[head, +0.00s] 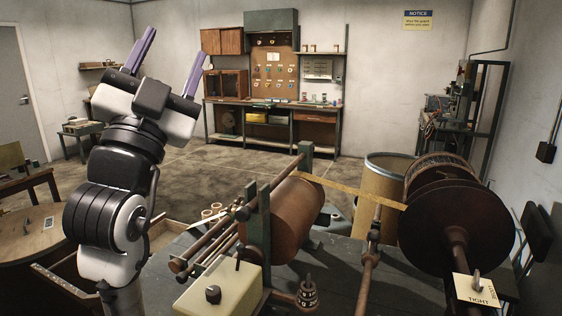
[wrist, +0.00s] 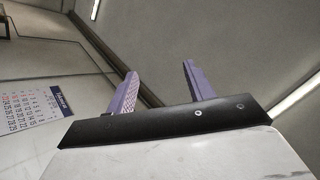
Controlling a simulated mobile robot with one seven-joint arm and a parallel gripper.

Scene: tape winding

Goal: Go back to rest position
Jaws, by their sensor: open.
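My gripper (head: 174,62) is raised at the left of the head view, its two purple fingers pointing up. The fingers are spread apart with nothing between them. The wrist view also shows the gripper (wrist: 158,85) open and empty, with ceiling and wall behind it. The tape winding machine stands apart from the gripper, to its lower right. A yellow tape (head: 350,191) runs from the brown roll (head: 297,215) to the large dark reel (head: 455,222) on the right.
A cream control box (head: 218,291) with a black knob sits at the front. A tan drum (head: 386,190) stands behind the machine. A round wooden table (head: 30,240) is at the left. A workbench (head: 270,106) lines the back wall. The floor between is clear.

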